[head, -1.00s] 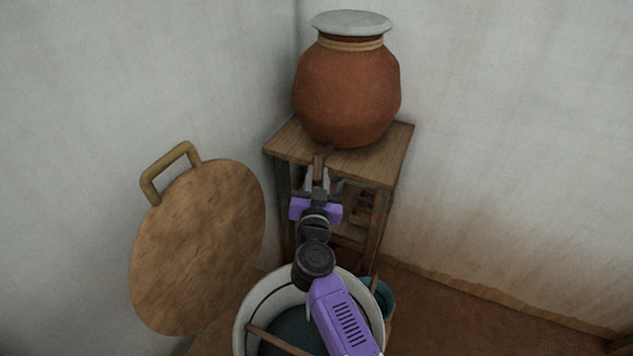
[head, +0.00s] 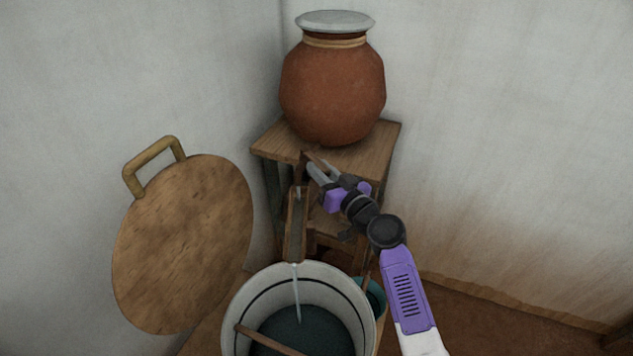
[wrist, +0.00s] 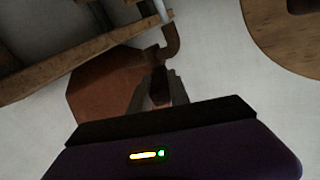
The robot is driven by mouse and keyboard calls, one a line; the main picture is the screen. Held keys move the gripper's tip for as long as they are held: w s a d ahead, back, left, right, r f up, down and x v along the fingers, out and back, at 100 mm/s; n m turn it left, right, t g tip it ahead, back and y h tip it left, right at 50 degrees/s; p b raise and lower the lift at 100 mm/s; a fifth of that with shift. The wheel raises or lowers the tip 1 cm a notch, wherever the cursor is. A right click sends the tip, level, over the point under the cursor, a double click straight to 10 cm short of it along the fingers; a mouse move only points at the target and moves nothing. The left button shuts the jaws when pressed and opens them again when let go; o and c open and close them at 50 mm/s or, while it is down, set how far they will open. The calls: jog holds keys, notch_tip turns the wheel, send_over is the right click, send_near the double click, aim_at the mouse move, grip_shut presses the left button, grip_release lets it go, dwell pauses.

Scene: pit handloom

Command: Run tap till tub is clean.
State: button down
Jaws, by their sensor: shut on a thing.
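The tub (head: 239,312) is a pale round vessel with a dark inner line and dark water (head: 290,327) inside. A thin water stream (head: 297,290) falls into it from the wooden spout (head: 295,235). I cannot tell how clean the water is. My gripper (head: 316,167) is shut on the brown tap handle (wrist: 158,86), just below the clay pot (head: 333,92). In the wrist view the fingers lie on both sides of the handle, with a curved brown pipe (wrist: 171,40) and part of the stream (wrist: 161,12) beyond.
The pot stands on a wooden stand (head: 385,145) in the wall corner. A round wooden board (head: 185,245) with a handle leans at left. A teal bowl (head: 376,300) sits partly hidden right of the tub. Open floor (head: 480,320) lies at right.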

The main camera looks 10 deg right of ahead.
jog(key=w+d+n+g+y+b, duration=0.1)
jog(key=n+g+y+b, duration=0.1)
jog(key=b, duration=0.6)
jog(key=w+d+n+g+y+b, duration=0.1)
jog(key=n+g+y+b, duration=0.1)
jog(key=b, duration=0.5)
jog(key=w+d+n+g+y+b, duration=0.1)
jog(key=n+g+y+b, duration=0.1)
jog(key=b, duration=0.6)
jog(key=shift+w+d+n+g+y+b, duration=0.15)
jog(key=shift+n+g+y+b, duration=0.25)
jog(key=shift+y, duration=0.5)
jog(key=shift+d+r+n+g+y+b, duration=0.1)
jog(key=shift+r+n+g+y+b, duration=0.1)
jog(key=shift+n+g+y+b, duration=0.15)
jog(key=c, duration=1.2)
grip_release()
jog(key=shift+c, duration=0.2)
jog(key=shift+f, duration=0.1)
jog(key=v, duration=0.7)
jog(key=shift+d+p, duration=0.35)
jog(key=shift+p, duration=0.05)
